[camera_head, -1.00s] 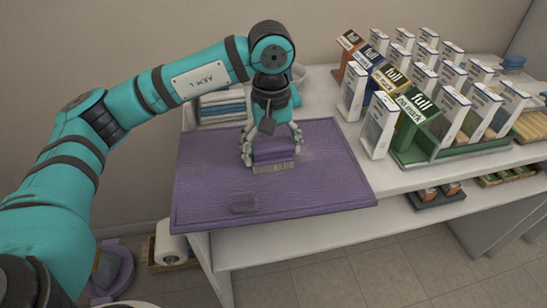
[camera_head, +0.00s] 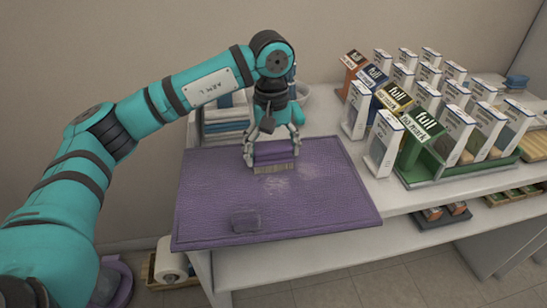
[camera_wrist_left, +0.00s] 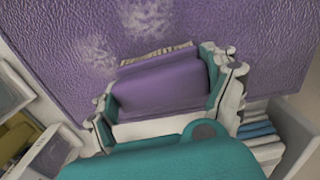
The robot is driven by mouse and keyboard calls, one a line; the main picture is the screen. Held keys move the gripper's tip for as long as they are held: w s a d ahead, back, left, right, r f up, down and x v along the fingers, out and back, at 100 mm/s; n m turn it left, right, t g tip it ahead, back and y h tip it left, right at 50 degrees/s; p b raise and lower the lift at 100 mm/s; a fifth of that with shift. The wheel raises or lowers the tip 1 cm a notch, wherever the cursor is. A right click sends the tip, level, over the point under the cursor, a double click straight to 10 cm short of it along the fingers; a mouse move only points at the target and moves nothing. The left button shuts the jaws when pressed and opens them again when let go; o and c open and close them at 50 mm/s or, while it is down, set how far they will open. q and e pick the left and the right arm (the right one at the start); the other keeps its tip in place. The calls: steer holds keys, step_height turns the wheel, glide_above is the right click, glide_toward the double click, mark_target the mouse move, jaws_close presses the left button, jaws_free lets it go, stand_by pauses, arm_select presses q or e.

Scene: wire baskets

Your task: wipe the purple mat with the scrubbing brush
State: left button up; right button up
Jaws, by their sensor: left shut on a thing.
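The purple mat (camera_head: 215,195) lies on the white table and reaches its front edge. My left gripper (camera_head: 272,150) is shut on the scrubbing brush (camera_head: 272,153), which has a purple back and pale bristles. The bristles point down at the far middle part of the mat and seem to touch it. In the left wrist view the brush (camera_wrist_left: 160,88) sits between the fingers, with whitish smudges on the mat (camera_wrist_left: 60,60) beyond it. A dark purple-grey block (camera_head: 246,220) lies on the mat near its front edge. My right gripper is not in view.
Rows of white boxes (camera_head: 385,143) stand in holders on the right of the table, some with "full" signs (camera_head: 423,120). Folded cloths (camera_head: 225,115) and a bowl (camera_head: 302,92) are behind the mat. A paper roll (camera_head: 170,264) is below the table at left.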

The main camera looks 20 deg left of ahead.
mark_target(272, 142)
arm_select(q)
steer(key=shift+w+a, duration=0.3)
steer(key=shift+w, duration=0.15)
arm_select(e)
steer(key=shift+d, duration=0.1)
arm_select(q)
steer(key=shift+r+p, duration=1)
steer(key=shift+r, duration=0.45)
steer(key=shift+r+p, duration=1.15)
steer(key=shift+r, duration=0.55)
steer(key=shift+d+r, duration=0.1)
steer(key=shift+r, duration=0.3)
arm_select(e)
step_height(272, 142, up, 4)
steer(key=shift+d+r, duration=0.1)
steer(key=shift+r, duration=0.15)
arm_select(q)
steer(key=shift+f, duration=0.15)
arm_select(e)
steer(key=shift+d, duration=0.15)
